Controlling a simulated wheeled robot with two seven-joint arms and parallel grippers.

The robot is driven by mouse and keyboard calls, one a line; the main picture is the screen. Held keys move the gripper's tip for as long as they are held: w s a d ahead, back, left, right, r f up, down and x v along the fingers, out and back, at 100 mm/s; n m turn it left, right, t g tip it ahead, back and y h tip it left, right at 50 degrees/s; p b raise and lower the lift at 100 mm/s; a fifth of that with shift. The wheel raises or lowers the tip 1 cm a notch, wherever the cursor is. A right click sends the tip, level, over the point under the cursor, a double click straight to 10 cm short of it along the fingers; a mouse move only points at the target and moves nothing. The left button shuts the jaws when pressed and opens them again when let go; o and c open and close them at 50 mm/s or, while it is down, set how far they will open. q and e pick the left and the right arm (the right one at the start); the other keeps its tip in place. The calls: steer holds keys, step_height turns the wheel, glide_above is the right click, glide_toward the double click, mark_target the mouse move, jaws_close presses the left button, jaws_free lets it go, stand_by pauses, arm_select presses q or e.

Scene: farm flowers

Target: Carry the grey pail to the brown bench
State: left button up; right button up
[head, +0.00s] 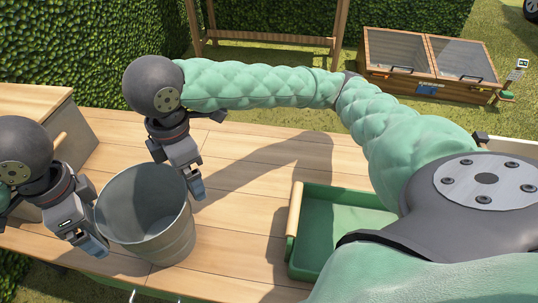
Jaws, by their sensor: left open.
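The grey pail (150,222) stands upright and looks empty on a light wooden plank top (255,200), at the left of the head view. My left gripper (97,243) is open at the left side of the pail, close to its rim. My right gripper (196,184) is at the pail's right rim, pointing down; its jaw opening does not show clearly. I cannot tell whether either gripper touches the pail. A brown wooden frame with a low crossbar (268,37) stands on the grass beyond; I cannot tell whether it is the brown bench.
A green tray with a wooden handle (315,218) sits on the planks right of the pail. A wooden box (35,100) is at the left. A glass-lidded cold frame (420,87) stands on the grass at the upper right. Planks between pail and tray are clear.

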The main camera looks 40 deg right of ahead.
arm_select(q)
step_height(320, 180, up, 12)
steer(key=shift+f, duration=0.1)
arm_select(e)
steer(key=shift+r, duration=6)
